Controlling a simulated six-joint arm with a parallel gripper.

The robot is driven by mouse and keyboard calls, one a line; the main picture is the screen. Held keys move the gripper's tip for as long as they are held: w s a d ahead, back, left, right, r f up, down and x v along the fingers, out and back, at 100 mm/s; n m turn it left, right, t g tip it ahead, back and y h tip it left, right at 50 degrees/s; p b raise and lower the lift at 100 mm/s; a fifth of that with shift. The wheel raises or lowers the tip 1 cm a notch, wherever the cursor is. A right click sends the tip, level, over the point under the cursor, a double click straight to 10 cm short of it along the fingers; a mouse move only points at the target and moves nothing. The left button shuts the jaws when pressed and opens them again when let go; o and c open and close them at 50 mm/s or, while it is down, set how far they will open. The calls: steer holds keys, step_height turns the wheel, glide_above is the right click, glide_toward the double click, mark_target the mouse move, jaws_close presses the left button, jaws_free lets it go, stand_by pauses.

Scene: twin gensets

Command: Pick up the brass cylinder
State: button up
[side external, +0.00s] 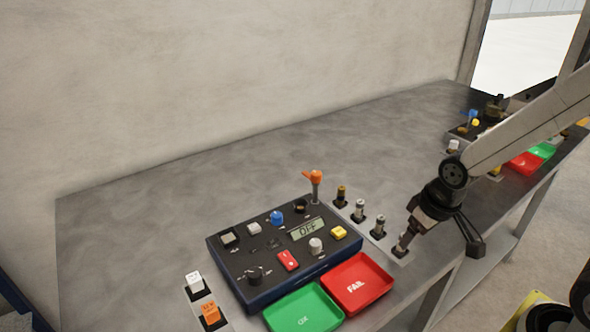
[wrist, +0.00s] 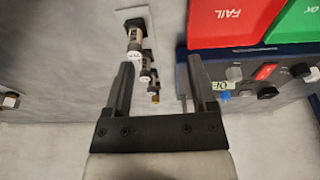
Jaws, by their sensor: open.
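The brass cylinder (side external: 341,192) stands upright in a dark socket at the far end of a row of small cylinders in the side external view. In the wrist view a small yellowish end (wrist: 155,98) at the far end of the row appears to be it, partly hidden behind nearer cylinders. My gripper (wrist: 160,62) is open and empty, with its two dark fingers apart. In the side external view my gripper (side external: 440,228) is over the near end of the row, away from the brass cylinder.
Silver cylinders (side external: 359,209) (side external: 379,225) share the row. An orange-topped lever (side external: 314,180) stands close beside the brass one. A blue control box (side external: 275,250), a red FAIL tray (side external: 375,269) and a green tray (side external: 302,311) lie left of the row.

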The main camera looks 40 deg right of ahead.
steer(key=w+d+r+n+g, duration=0.1)
steer(key=w+d+n, duration=0.1)
steer(key=w+n, duration=0.95)
steer(key=n+g, duration=0.2)
steer(key=n, duration=0.3)
glide_above(342, 187)
steer(key=shift+f+m, duration=0.25)
steer(key=shift+f, duration=4.45)
jaws_close()
